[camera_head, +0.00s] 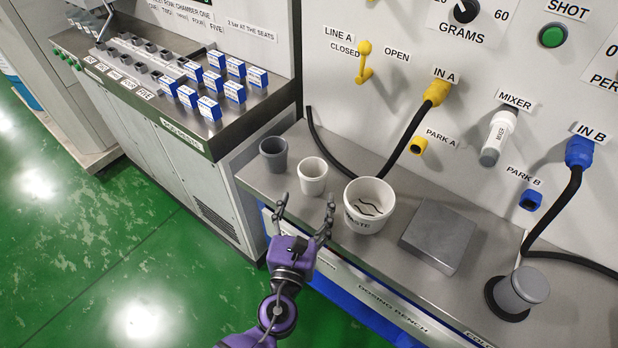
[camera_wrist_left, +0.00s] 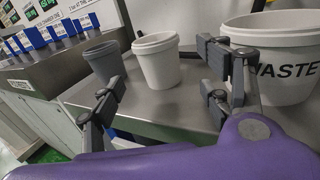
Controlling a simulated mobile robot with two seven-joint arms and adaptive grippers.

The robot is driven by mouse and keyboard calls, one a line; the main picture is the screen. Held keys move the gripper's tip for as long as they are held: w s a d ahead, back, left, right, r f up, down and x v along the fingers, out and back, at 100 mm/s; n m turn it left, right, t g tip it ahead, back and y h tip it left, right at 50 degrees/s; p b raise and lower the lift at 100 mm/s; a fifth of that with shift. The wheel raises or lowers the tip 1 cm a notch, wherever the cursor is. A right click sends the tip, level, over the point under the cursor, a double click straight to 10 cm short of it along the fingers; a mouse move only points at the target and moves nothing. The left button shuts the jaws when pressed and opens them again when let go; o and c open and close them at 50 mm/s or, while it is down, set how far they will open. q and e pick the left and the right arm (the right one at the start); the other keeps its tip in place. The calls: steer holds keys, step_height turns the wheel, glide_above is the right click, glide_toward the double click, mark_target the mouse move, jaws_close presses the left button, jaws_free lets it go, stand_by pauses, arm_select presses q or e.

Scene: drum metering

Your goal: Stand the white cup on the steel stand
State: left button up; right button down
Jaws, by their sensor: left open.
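The white cup (camera_head: 313,176) stands upright on the steel bench, between a grey cup and the waste tub. It also shows in the left wrist view (camera_wrist_left: 158,62), beyond and between my fingers. My left gripper (camera_head: 306,207) is open and empty at the bench's front edge, just in front of the white cup and apart from it. A low square steel block (camera_head: 442,236), which looks like the steel stand, sits on the bench to the right of the tub. Its top is bare. My right gripper is out of view.
The grey cup (camera_head: 273,155) stands close left of the white cup. The white waste tub (camera_head: 364,222) stands close right, between cup and block; my right-hand finger is near it. A grey cylinder (camera_head: 524,286) stands farther right. Black hoses hang behind.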

mark_target(311, 185)
arm_select(q)
steer(key=w, duration=0.5)
steer(key=w+d, duration=0.1)
steer(key=w, duration=0.1)
steer(key=shift+w+d+p, duration=0.1)
steer(key=shift+w+p, duration=0.05)
steer(key=shift+p, duration=0.2)
steer(key=shift+c, duration=0.3)
steer(key=shift+r, duration=0.1)
steer(key=c, duration=1.3)
